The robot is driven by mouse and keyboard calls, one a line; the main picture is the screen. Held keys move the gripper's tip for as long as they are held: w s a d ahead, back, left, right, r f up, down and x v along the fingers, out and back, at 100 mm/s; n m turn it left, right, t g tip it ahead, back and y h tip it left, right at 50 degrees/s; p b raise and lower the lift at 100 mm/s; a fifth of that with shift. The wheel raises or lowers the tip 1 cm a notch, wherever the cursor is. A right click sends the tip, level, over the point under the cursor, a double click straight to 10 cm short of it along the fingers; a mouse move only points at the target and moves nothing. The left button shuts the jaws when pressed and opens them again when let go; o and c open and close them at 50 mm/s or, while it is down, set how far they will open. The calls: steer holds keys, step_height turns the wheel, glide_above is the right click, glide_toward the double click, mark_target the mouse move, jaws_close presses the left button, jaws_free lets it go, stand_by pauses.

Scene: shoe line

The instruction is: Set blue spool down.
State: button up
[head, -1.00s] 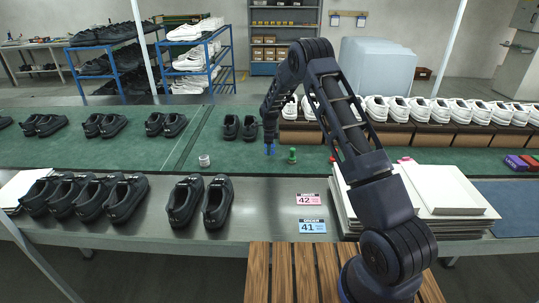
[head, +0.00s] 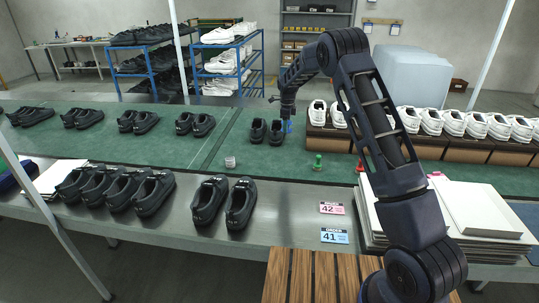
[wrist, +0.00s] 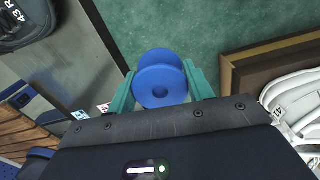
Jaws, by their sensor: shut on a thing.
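The blue spool (wrist: 160,78) is between the two teal fingers of my gripper (wrist: 161,90) in the wrist view, with its round face towards the camera. In the head view the blue spool (head: 287,127) shows below my gripper (head: 287,121), over the green belt (head: 270,165), just right of a pair of black shoes. I cannot tell whether the spool touches the belt. A green spool (head: 318,162) and a red spool (head: 361,166) stand nearer on the belt. A pale spool (head: 230,162) stands to the left.
A brown rack (head: 325,139) with white shoes is close right of my gripper. Black shoes (head: 266,131) are close on its left. Order cards 42 (head: 332,208) and 41 (head: 334,236) lie on the steel table (head: 285,205). Bare belt lies around the pale spool.

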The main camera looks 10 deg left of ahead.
steer(key=m, duration=0.1)
glide_above(258, 162)
step_height(258, 162, down, 20)
steer(key=shift+s+r, duration=0.1)
steer(key=shift+s, duration=0.05)
stand_by(0.3)
steer(key=shift+f, duration=0.2)
steer(key=o, duration=1)
steer(key=shift+c, duration=0.2)
step_height(258, 162, up, 12)
steer(key=shift+r, duration=0.15)
steer(key=shift+d+r, duration=0.1)
steer(key=shift+d, duration=0.05)
